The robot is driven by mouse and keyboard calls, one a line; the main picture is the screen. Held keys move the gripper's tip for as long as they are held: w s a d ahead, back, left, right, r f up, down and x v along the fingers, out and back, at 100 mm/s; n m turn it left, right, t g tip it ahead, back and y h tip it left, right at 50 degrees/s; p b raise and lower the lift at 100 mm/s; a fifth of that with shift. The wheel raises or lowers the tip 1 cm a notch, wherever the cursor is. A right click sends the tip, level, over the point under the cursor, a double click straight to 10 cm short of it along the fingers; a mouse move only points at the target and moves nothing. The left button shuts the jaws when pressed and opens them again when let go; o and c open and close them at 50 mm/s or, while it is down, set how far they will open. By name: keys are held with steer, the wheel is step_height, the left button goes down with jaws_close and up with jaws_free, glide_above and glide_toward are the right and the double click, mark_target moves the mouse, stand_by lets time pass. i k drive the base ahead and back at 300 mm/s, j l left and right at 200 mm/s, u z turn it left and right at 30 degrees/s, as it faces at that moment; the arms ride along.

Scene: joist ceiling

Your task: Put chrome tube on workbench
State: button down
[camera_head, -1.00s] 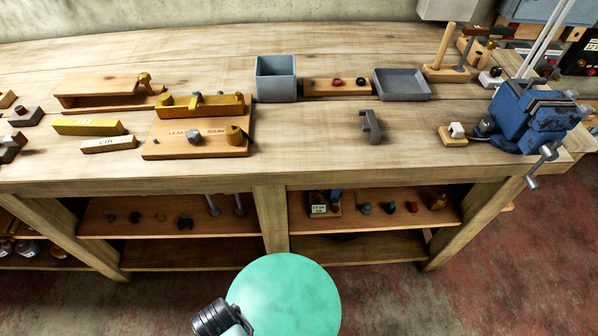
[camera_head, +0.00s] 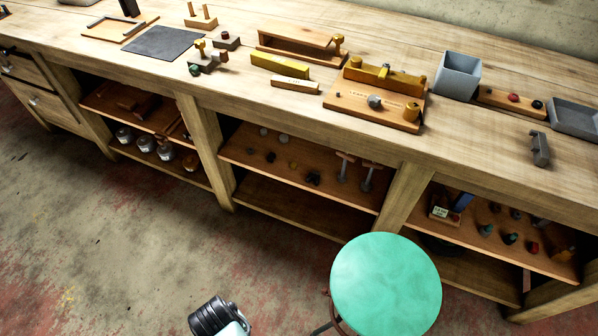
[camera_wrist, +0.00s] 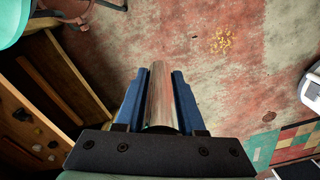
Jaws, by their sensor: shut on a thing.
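The chrome tube (camera_wrist: 160,98) is a shiny metal cylinder in the wrist view. My gripper (camera_wrist: 159,85) has its two blue fingers closed on either side of the tube, which lies lengthwise between them. The wooden workbench (camera_head: 240,50) runs across the upper part of the head view. In the head view only a dark and white part of my arm shows at the bottom, and the gripper and tube are not visible there.
A round green stool (camera_head: 386,285) stands in front of the bench. On the bench are a grey mat (camera_head: 163,41), a grey bin (camera_head: 457,76), a wooden board with fittings (camera_head: 375,105) and a grey tray (camera_head: 576,117). Shelves below hold small parts. Clear bench top lies along the front edge.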

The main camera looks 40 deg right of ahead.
mark_target(499, 141)
steer(key=i+j, duration=1.05)
steer(key=i+z, duration=0.2)
steer(key=z, duration=0.3)
steer(key=i+z, duration=0.25)
steer(key=z, duration=0.25)
steer(key=i+j+z, duration=0.15)
steer(key=z, duration=0.3)
steer(key=i+z, duration=0.15)
steer(key=z, duration=0.35)
steer(key=i+j+z, duration=0.15)
steer(key=z, duration=0.35)
steer(key=i+j+z, duration=0.15)
steer(key=z, duration=0.35)
steer(key=i+j+z, duration=0.2)
steer(key=z, duration=0.3)
steer(key=i+j+z, duration=0.1)
steer(key=j+z, duration=0.35)
steer(key=i+j+z, duration=0.1)
steer(key=j+z, duration=0.15)
steer(key=z, duration=0.25)
